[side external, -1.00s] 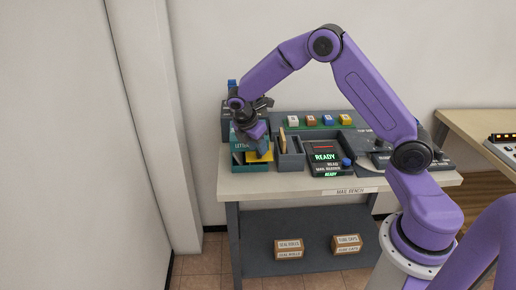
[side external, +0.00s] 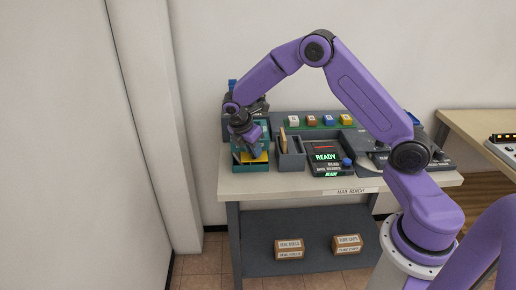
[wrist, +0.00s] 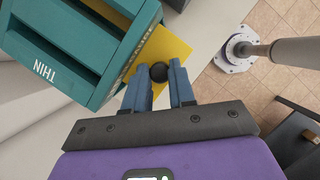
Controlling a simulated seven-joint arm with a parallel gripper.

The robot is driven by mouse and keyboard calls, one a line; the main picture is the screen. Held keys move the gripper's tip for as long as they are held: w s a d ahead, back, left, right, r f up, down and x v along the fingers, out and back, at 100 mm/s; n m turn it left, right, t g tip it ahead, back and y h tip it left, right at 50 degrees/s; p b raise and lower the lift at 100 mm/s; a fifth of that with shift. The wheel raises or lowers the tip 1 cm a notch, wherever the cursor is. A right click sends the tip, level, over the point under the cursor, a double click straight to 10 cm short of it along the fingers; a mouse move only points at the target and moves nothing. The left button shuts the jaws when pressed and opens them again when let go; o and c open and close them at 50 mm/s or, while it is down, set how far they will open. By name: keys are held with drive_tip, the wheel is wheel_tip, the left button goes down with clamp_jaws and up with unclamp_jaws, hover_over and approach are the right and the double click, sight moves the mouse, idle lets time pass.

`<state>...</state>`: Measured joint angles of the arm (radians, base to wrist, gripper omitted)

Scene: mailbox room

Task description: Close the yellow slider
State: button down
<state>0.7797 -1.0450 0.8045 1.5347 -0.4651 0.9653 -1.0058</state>
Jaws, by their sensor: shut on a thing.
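The yellow slider (wrist: 164,51) is a flat plate with a round black knob (wrist: 158,71). It sticks partly out of a teal box (wrist: 75,38) with slots, one of them labelled THIN. In the side view the yellow slider (side external: 260,158) shows low in the teal box at the bench's left end. My gripper (wrist: 157,80) is shut on the knob, one blue finger on each side. In the side view my gripper (side external: 250,146) comes down over the box and hides part of it and the knob.
Right of the box on the bench (side external: 300,184) stand a grey holder (side external: 291,160) and a READY screen panel (side external: 325,157). Several coloured blocks (side external: 311,120) line the back. Two cartons (side external: 289,249) sit on the lower shelf. A wall is close on the left.

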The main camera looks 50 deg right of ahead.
drive_tip(key=shift+w+a, duration=0.55)
drive_tip(key=shift+a, duration=0.05)
drive_tip(key=c, duration=1.2)
unclamp_jaws()
drive_tip(key=shift+a, duration=0.1)
drive_tip(key=v, duration=1.7)
drive_tip(key=shift+r, duration=0.2)
drive_tip(key=shift+a, duration=0.1)
